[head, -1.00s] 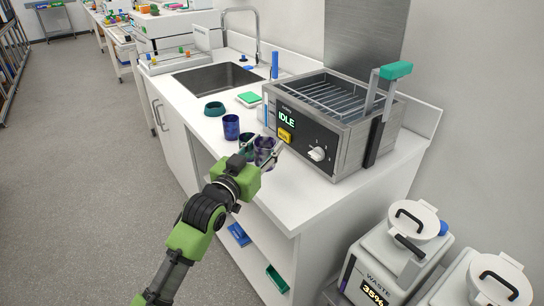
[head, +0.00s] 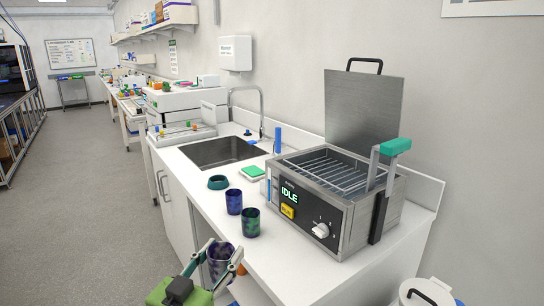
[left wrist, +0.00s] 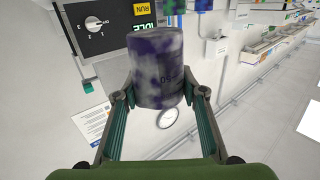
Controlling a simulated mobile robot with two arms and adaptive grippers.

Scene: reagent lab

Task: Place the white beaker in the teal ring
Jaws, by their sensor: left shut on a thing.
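My left gripper (head: 226,256) is shut on a beaker (head: 219,266) mottled in white and dark purple, held at the bottom of the head view in front of the bench's front edge. In the left wrist view the same beaker (left wrist: 158,70) sits between the fingers, with dark print on its side. The teal ring (head: 218,182) lies on the bench near the sink, apart from the gripper and empty. A dark blue-purple beaker (head: 234,202) and a green-and-blue beaker (head: 251,223) stand upright between the ring and my gripper. My right gripper is not seen.
A metal bath (head: 325,205) with a rack, a raised lid and a display reading IDLE stands right of the beakers. A green-and-white pad (head: 253,173) lies behind the ring, near the sink (head: 222,151) and tap. The bench front (head: 285,272) is bare.

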